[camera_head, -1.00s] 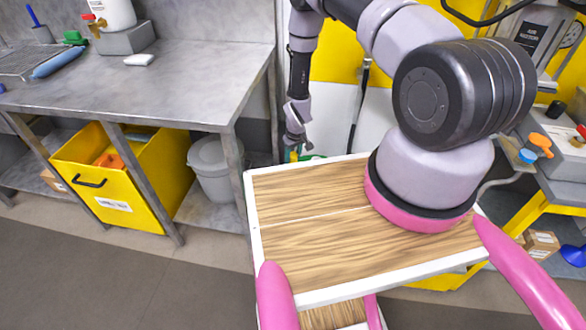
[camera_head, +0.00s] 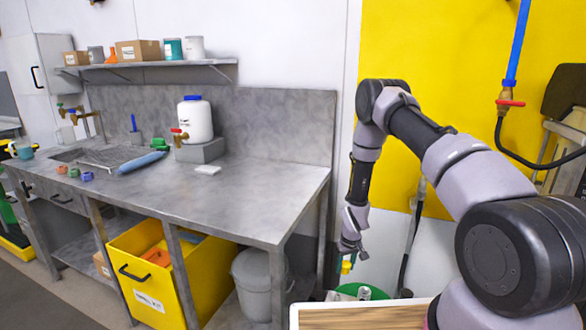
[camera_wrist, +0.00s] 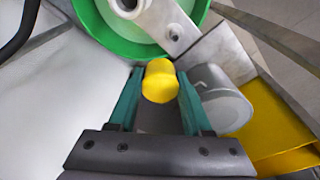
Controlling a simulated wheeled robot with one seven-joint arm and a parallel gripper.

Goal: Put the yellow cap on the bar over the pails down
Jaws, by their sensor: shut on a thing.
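The yellow cap (camera_wrist: 160,82) sits between the tips of my gripper (camera_wrist: 160,90) in the wrist view, with the teal fingers closed on its sides. In the head view my gripper (camera_head: 347,258) points down beside the wall, with a small patch of the yellow cap (camera_head: 346,268) at its tips. A green-rimmed pail (camera_wrist: 120,45) lies beyond the cap, and its rim (camera_head: 362,291) shows below my gripper in the head view. A pale metal bar (camera_wrist: 168,22) with a hole crosses over this pail. Whether the cap touches anything below is not clear.
A grey cylinder (camera_wrist: 222,100) lies close to the right finger, beside a yellow surface (camera_wrist: 275,120). A grey bench (camera_head: 230,200) with a white jug (camera_head: 194,120) stands left. A yellow bin (camera_head: 155,275) and a grey bin (camera_head: 258,280) are below it.

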